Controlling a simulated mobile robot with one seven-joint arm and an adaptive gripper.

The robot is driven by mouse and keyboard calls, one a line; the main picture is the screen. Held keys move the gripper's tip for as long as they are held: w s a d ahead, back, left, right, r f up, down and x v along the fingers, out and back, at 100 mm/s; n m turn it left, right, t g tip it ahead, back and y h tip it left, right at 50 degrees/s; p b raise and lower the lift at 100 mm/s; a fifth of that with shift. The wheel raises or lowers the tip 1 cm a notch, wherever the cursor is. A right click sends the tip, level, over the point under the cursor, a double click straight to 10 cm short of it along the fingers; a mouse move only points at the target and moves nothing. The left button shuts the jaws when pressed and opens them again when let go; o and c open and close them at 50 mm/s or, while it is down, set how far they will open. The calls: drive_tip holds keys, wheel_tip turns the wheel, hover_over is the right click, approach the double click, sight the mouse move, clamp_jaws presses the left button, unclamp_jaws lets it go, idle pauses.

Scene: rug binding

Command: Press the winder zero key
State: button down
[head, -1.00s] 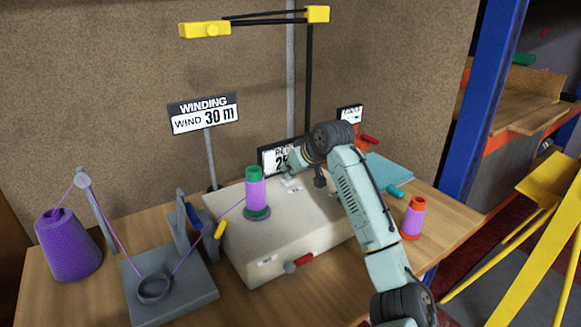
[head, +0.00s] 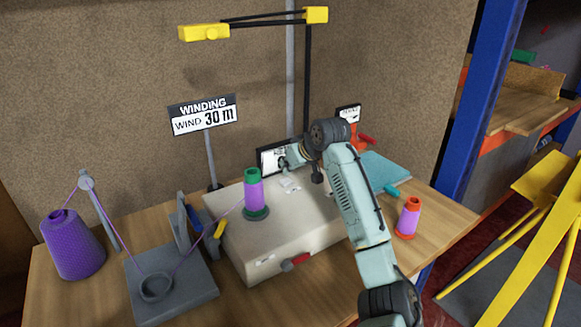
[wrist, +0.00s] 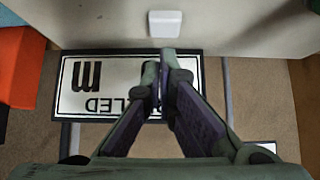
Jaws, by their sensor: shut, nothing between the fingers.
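The winder is a beige box (head: 285,230) on the table, with a spool of purple thread (head: 254,190) on its top. Small pale keys (head: 289,185) sit on the box top towards the back. In the wrist view one white key (wrist: 165,23) shows on the pale surface near the top; I cannot read a mark on it. My gripper (head: 284,163) is shut and empty, above the back of the box and in front of the small display sign. In the wrist view my gripper's fingertips (wrist: 159,66) are together, just below the key in the picture; no contact shows.
The display sign (wrist: 85,100) stands behind the box, partly hidden by my gripper. A red knob (head: 296,261) is on the box front. A purple cone (head: 72,245) and grey guide plate (head: 190,293) stand left; an orange-ended spool (head: 408,218) stands right.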

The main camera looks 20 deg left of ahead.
drive_tip(key=b+v, duration=0.3)
drive_tip(key=v, duration=0.8)
drive_tip(key=shift+w+a+r+b, duration=0.2)
drive_tip(key=shift+a+r+b, duration=0.05)
drive_tip(key=shift+b, duration=0.15)
